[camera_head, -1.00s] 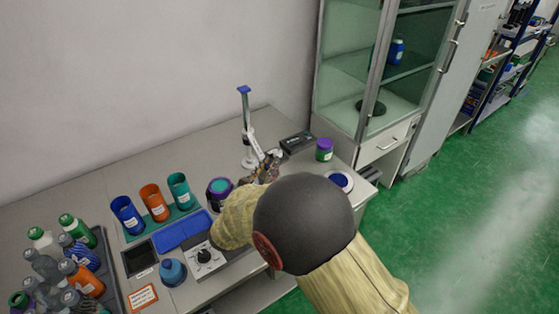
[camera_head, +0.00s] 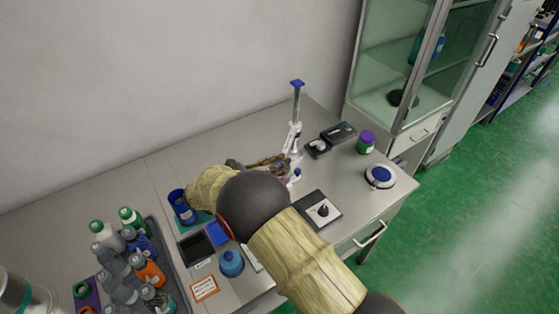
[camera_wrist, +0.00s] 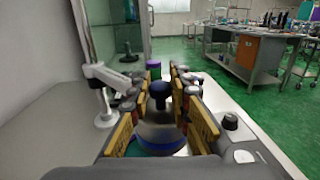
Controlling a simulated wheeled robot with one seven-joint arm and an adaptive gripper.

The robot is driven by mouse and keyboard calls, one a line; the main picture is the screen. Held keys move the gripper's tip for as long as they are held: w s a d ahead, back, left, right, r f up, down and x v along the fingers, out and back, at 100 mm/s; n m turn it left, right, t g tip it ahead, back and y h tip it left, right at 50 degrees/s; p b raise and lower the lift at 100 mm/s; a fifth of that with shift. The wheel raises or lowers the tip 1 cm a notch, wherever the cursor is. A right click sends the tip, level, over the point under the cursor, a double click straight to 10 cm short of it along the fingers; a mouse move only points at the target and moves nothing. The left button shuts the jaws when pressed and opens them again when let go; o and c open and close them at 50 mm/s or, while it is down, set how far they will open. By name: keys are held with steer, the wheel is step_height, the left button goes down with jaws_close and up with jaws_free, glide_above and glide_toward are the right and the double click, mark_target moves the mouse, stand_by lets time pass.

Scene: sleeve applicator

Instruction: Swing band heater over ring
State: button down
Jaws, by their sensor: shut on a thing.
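My gripper (camera_head: 270,163) reaches over the bench beside a white upright stand (camera_head: 295,140) with a blue top. The stand also shows at the left in the wrist view (camera_wrist: 102,92), its short white arm reaching toward the fingers. In the wrist view my gripper's (camera_wrist: 160,110) tan fingers are on either side of a rounded part with a dark blue knob (camera_wrist: 159,90) and a grey band below it. The gripper is shut on this part. I cannot tell for sure that it is the band heater. I cannot make out a ring; my arm hides the bench below.
A blue cup (camera_head: 181,208) stands left of my wrist. A tray of bottles (camera_head: 180,270) is at the front left. A dark plate with a black knob (camera_head: 322,210), a purple jar (camera_head: 366,142) and a white round dish (camera_head: 380,177) stand to the right. A glass cabinet (camera_head: 400,70) is behind.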

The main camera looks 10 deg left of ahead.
steer(key=shift+a, duration=0.2)
steer(key=c, duration=1.6)
jaws_free()
steer(key=shift+c, duration=0.2)
steer(key=v, duration=1.2)
steer(key=shift+w, duration=0.15)
steer(key=shift+c, duration=0.5)
